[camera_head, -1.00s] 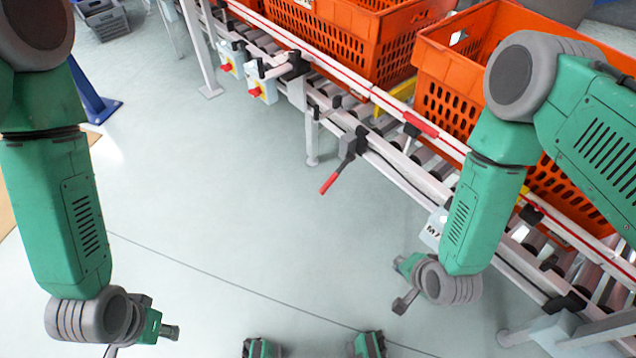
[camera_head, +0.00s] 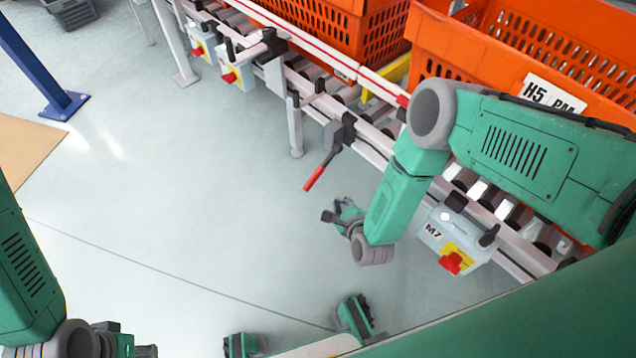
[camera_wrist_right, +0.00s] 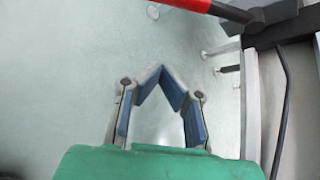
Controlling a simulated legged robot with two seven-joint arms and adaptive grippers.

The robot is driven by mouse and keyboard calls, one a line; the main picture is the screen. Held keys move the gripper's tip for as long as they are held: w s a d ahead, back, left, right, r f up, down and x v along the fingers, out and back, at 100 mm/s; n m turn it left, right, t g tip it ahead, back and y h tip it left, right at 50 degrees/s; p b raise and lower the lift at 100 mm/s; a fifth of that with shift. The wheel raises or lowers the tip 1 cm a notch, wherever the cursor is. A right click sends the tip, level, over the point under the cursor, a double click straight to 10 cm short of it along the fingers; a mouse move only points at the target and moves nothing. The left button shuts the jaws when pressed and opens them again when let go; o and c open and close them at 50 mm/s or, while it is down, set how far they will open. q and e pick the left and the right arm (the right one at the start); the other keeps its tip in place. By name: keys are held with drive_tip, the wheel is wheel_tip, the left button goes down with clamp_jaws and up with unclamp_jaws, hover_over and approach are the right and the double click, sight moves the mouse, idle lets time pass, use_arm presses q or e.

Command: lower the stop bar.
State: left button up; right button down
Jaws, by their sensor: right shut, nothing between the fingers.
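A lever with a red grip (camera_head: 314,178) hangs down and to the left from a dark pivot (camera_head: 338,135) on the conveyor's near rail. Its red grip also crosses the top of the right wrist view (camera_wrist_right: 190,4). A yellow bar (camera_head: 388,78), which looks like the stop bar, stands raised between the two orange totes, partly hidden. My right gripper (camera_head: 328,215) is below the red grip and apart from it. In the right wrist view its fingertips (camera_wrist_right: 161,70) meet, with nothing between them. My left gripper (camera_head: 142,350) is at the bottom left, cut off.
Orange totes (camera_head: 440,55) stand on the roller conveyor (camera_head: 300,78). A grey M7 box (camera_head: 435,232) with a red knob is on the rail right of my right forearm. Two similar boxes (camera_head: 238,72) are farther along. A blue post (camera_head: 62,103) stands at left. The floor between is clear.

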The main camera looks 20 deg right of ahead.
sight(320, 170)
drive_tip(key=b+x, duration=0.6)
drive_tip(key=x, duration=0.4)
drive_tip(key=a+r, duration=0.2)
drive_tip(key=r, duration=0.1)
drive_tip(key=shift+a, duration=0.2)
drive_tip(key=shift+p, duration=0.3)
